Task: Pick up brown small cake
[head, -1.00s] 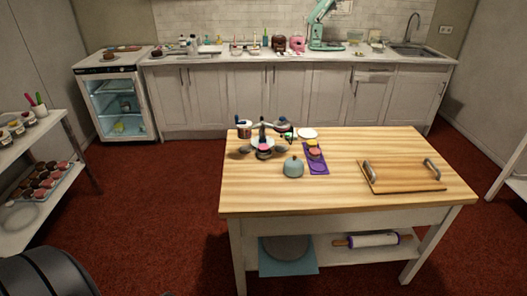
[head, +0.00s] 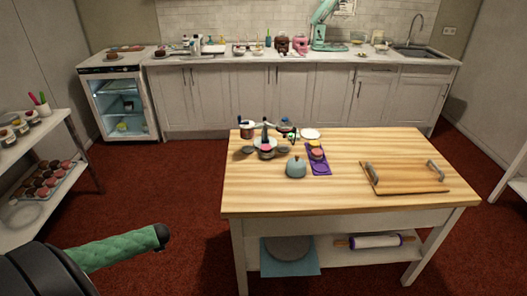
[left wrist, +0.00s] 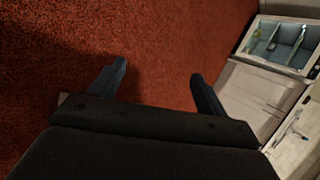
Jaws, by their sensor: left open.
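Several small cakes, brown and pink, sit on a tray (head: 67,181) on the lower shelf of the rack at the left in the head view. The brown small cakes (head: 43,166) stand among the pink ones, too small to make out well. My left gripper (left wrist: 158,82) is open and empty in the left wrist view, above the red carpet, with no cake between its fingers. In the head view its fingers do not show. My right gripper is not in view.
The wooden island table (head: 300,190) stands ahead, with a teal-grey dome (head: 296,168), a purple mat (head: 321,168) and a cutting board (head: 405,184). A fridge (head: 123,103) and counter line the back wall.

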